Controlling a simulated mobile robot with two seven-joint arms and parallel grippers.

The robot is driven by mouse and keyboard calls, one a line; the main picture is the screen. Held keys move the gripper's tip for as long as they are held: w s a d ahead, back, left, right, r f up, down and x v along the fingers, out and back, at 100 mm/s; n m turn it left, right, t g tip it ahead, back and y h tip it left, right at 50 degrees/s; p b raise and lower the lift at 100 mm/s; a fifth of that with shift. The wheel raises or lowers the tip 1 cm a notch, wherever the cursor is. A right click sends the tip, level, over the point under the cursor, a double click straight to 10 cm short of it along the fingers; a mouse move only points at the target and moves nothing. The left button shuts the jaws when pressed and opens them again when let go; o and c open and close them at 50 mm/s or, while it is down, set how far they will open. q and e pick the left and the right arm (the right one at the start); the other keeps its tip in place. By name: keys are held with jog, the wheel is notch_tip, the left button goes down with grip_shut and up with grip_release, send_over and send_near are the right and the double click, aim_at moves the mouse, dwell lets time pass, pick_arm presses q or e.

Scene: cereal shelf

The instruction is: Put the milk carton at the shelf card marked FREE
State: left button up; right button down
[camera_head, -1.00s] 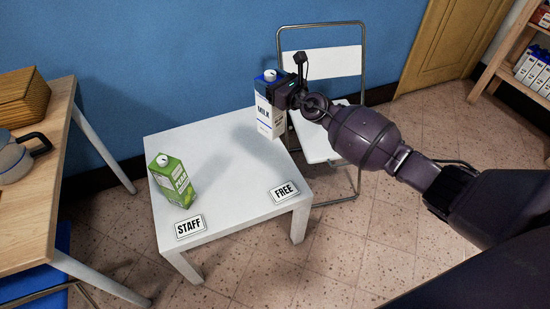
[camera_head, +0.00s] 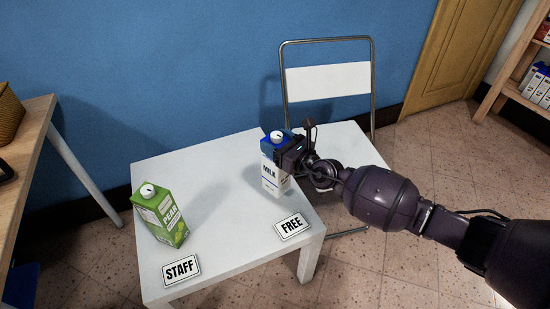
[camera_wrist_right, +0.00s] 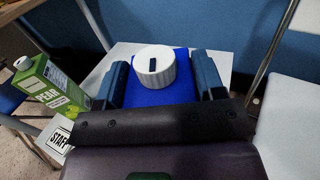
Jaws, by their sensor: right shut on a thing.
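The milk carton (camera_head: 273,174) is white with a blue top and a white cap, upright at the right side of the white table, behind the FREE card. My right gripper (camera_head: 283,150) is shut on its blue top. I cannot tell whether the carton's base touches the table. In the right wrist view the carton's cap and blue top (camera_wrist_right: 178,90) sit between the two fingers. The FREE card (camera_head: 292,226) lies at the table's front right corner. The STAFF card (camera_head: 181,269) lies at the front left. My left gripper is not in view.
A green pear carton (camera_head: 161,215) stands on the left of the white table (camera_head: 225,240), behind the STAFF card. A folding chair (camera_head: 328,80) stands behind on the right. A wooden table (camera_head: 30,135) is at the far left. The table's middle is clear.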

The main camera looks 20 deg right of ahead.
aim_at(276, 181)
pick_arm(q)
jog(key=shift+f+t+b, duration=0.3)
jog(key=shift+b, duration=0.9)
pick_arm(e)
notch_tip(276, 181, down, 5)
jog(key=shift+f, duration=0.2)
jog(key=shift+r, duration=0.1)
jog(key=shift+f, duration=0.25)
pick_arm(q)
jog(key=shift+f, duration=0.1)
pick_arm(e)
jog(key=shift+c, duration=1.1)
grip_release()
